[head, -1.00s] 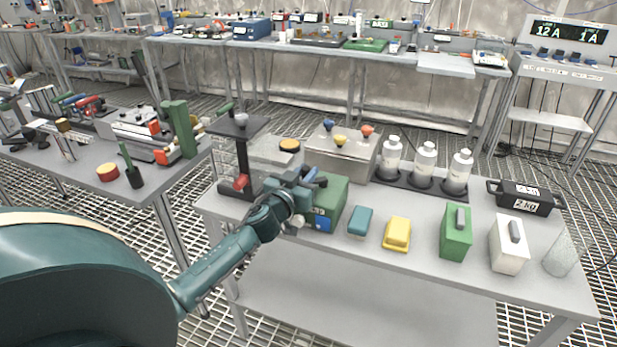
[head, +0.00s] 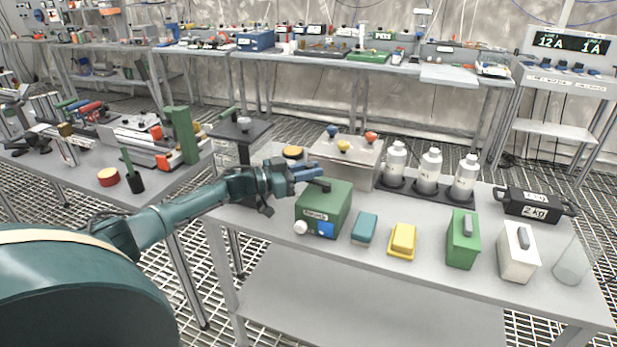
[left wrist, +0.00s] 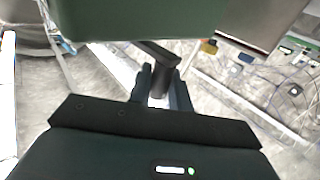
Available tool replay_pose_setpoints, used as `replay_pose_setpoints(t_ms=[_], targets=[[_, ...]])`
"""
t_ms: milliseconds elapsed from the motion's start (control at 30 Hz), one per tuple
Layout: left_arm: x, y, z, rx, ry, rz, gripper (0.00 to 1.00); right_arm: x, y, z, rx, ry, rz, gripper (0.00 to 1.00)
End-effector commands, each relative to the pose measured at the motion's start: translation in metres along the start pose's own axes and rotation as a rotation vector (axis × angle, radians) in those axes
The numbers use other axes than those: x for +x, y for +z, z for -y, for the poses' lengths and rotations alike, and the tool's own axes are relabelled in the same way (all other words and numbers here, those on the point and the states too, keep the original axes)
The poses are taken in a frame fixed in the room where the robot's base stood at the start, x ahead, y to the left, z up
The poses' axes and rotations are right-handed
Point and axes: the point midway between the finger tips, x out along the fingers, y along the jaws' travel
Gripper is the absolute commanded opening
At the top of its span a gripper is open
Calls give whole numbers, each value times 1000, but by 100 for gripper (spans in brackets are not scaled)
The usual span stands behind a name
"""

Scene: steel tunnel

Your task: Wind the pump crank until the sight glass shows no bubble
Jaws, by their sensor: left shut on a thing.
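The window is too small to tell whether a bubble shows. A white round knob (head: 300,228) is at the box's lower left front corner. A black crank arm (head: 320,184) lies above the left part of its top. My left gripper (head: 306,172) is at the arm's outer end. In the left wrist view, its fingers (left wrist: 161,88) are shut around the grip below the dark crank arm (left wrist: 158,50). The right gripper is not in view.
A teal block (head: 365,228) and a yellow block (head: 402,240) sit just right of the pump. Behind it are a grey box with coloured knobs (head: 345,160) and several white bottles (head: 430,170) in a black tray. A dark-topped stand (head: 240,133) is left, close to my arm.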

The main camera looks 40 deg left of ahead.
Motion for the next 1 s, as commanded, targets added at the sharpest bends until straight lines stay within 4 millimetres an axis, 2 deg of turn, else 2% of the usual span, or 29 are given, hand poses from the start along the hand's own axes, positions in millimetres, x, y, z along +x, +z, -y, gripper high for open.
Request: replay_pose_setpoints(t_ms=[567, 600, 800, 1000], targets=[[1, 2, 0, -1, 32, 3, 0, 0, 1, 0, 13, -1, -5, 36], [2, 2, 0, -1, 32, 3, 22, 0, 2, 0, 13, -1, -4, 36], [2, 1, 0, -1, 32, 2, 38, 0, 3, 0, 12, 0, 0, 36], [2, 1, 0, -1, 33, 1, 39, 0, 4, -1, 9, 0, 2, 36]])
